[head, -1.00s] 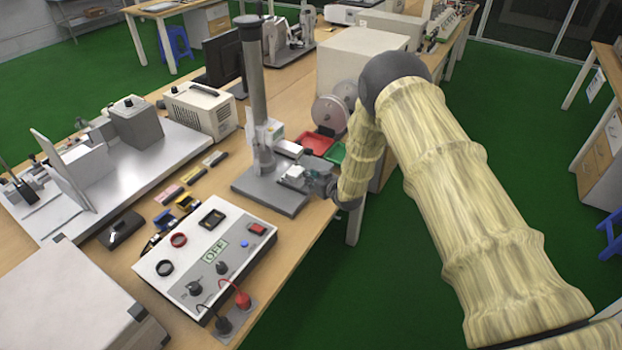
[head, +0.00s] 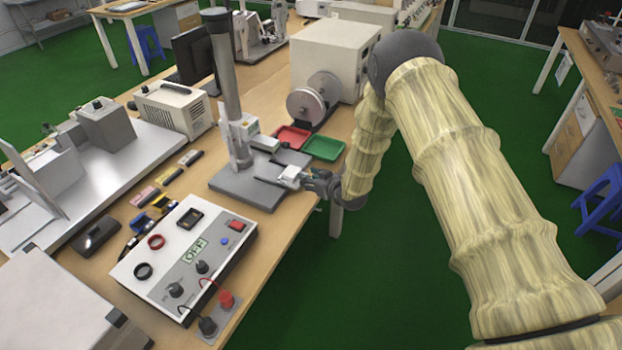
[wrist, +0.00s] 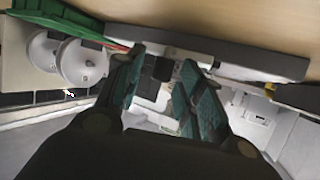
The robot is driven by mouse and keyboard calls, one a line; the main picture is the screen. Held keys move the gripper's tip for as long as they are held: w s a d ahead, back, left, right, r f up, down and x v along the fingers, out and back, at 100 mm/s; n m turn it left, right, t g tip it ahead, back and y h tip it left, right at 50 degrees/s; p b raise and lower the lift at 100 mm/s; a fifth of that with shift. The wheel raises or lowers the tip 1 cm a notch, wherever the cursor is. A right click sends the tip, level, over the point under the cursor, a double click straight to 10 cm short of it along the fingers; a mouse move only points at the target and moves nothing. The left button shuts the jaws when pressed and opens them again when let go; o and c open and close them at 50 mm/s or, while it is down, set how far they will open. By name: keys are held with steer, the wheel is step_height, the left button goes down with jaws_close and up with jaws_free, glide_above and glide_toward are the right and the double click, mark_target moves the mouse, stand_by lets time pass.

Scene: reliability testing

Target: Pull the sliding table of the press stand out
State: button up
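The press stand (head: 240,188) has a grey base plate and a tall grey column, and stands near the right edge of the bench. Its sliding table (head: 290,175), with a white block at its outer end, sticks out to the right of the column toward the bench edge. My gripper (head: 309,180) is at this outer end, with its teal fingers around the white part. In the wrist view the two fingers (wrist: 164,62) stand apart, one on each side of grey and white parts. The exact contact is partly hidden.
A red tray (head: 292,137) and a green tray (head: 323,148) lie behind the stand, beside two reels (head: 306,104). A control box (head: 188,256) marked OFF is in front.

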steer(key=v, duration=1.2)
steer(key=shift+f, duration=0.1)
stand_by(0.4)
steer(key=s+d+f+m+g+h, duration=0.2)
steer(key=s+d+f, duration=0.2)
steer(key=s+f, duration=0.55)
steer(key=s+d+f+m+g+h, duration=0.25)
steer(key=s+f, duration=0.35)
steer(key=s, duration=0.6)
steer(key=s+d+f+m+g+h, duration=0.1)
steer(key=s+d+g, duration=0.2)
steer(key=s, duration=1.1)
steer(key=s+d+f+m+g+h, duration=0.1)
steer(key=s+d+g+h, duration=0.1)
steer(key=s, duration=1.3)
steer(key=shift+d+f+m+g+b, duration=0.35)
steer(key=shift+d+f+g+b, duration=0.05)
steer(key=shift+d+g, duration=0.4)
